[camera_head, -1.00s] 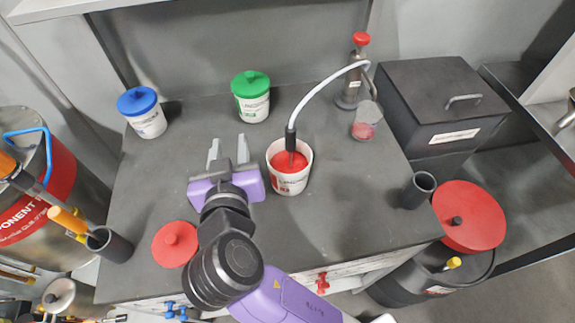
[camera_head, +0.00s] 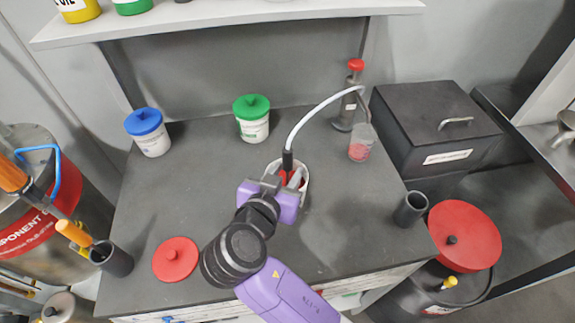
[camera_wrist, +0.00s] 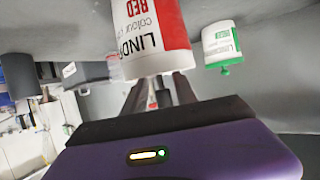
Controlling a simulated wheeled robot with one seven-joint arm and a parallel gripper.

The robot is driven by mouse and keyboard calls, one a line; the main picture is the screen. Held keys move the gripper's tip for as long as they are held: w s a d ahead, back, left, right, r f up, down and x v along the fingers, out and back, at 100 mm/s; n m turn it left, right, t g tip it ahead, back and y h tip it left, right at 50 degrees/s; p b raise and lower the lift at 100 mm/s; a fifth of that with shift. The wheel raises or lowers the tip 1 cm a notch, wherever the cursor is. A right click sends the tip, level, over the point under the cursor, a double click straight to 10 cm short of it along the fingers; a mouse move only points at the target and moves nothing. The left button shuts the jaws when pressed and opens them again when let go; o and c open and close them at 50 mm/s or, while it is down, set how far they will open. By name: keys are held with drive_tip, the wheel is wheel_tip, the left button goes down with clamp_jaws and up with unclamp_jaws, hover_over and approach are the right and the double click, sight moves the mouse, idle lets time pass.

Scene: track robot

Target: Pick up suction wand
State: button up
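The suction wand has a black grip (camera_head: 287,160) that stands in a white and red paint pot (camera_head: 304,181). A white hose (camera_head: 318,112) arches from the grip to a metal pump (camera_head: 348,105) with a red cap at the back right. My gripper (camera_head: 284,176) is at the near side of the pot, overlapping it and the wand's lower part in the head view. In the wrist view my two fingers (camera_wrist: 160,92) are apart, pointing at the pot (camera_wrist: 155,40), which appears upside down. The wand's tip is hidden, and I cannot tell whether the fingers touch the pot.
A blue-lidded pot (camera_head: 148,133) and a green-lidded pot (camera_head: 252,120) stand at the back. A red lid (camera_head: 175,259) lies front left. A clear jar with red content (camera_head: 361,144) stands by the pump. Dark holders (camera_head: 411,208) (camera_head: 112,259) are at both edges. The table's middle left is clear.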

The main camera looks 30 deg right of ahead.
drive_tip(key=shift+w+d+f, duration=0.25)
drive_tip(key=shift+w+d, duration=0.1)
clamp_jaws()
drive_tip(key=shift+r, duration=0.1)
